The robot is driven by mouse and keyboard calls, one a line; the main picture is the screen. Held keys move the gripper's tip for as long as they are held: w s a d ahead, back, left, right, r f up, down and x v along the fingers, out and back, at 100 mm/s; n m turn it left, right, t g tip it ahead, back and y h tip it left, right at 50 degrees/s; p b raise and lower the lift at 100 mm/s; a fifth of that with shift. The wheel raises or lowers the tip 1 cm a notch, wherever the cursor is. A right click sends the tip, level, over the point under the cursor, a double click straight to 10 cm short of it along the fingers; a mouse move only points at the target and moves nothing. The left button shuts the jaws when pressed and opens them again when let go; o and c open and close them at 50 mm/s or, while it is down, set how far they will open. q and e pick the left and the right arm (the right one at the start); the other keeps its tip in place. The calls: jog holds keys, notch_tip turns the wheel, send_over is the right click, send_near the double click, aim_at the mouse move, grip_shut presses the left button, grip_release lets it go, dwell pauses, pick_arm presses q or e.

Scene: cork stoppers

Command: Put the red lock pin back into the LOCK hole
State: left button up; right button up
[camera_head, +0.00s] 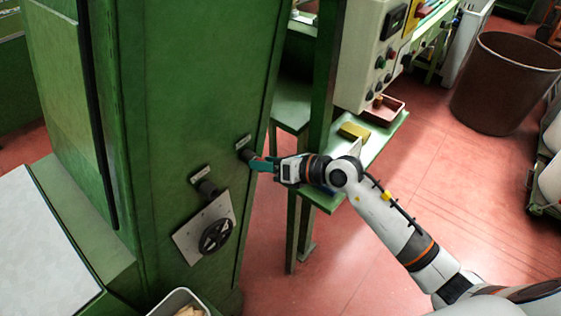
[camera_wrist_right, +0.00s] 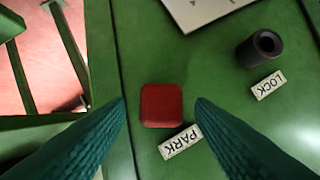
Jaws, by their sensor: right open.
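The red lock pin (camera_wrist_right: 161,105) shows its square red head in the right wrist view, beside the PARK label (camera_wrist_right: 180,142) on the green machine panel. My right gripper (camera_wrist_right: 160,101) is open, with one teal fingertip on each side of the head and visible gaps. In the head view my right gripper (camera_head: 257,163) points at the upper dark socket, and I cannot make out the pin there. The LOCK hole is a black round collar (camera_wrist_right: 261,47) next to the LOCK label (camera_wrist_right: 268,85); it also shows in the head view (camera_head: 207,187). My left gripper is not in view.
A plate with a black handwheel (camera_head: 215,236) sits below the LOCK collar. A green side table (camera_head: 330,198) and a grey control box (camera_head: 365,60) stand right of the machine. A brown bin (camera_head: 500,85) is at the back right. Red floor is clear between.

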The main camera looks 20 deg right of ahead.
jog(key=shift+w+a+f, duration=0.1)
jog(key=shift+w+a, duration=0.15)
jog(key=c, duration=1)
jog(key=shift+c, duration=0.2)
jog(key=shift+s+d+p, duration=0.3)
jog(key=shift+s+d, duration=0.1)
jog(key=shift+s, duration=0.15)
jog(key=shift+s, duration=0.1)
jog(key=shift+s+d+p, duration=0.25)
jog(key=shift+s+d, duration=0.45)
jog(key=shift+s, duration=0.3)
jog(key=shift+s+d+p, duration=0.2)
jog(key=shift+s+d, duration=0.45)
jog(key=shift+s, duration=0.3)
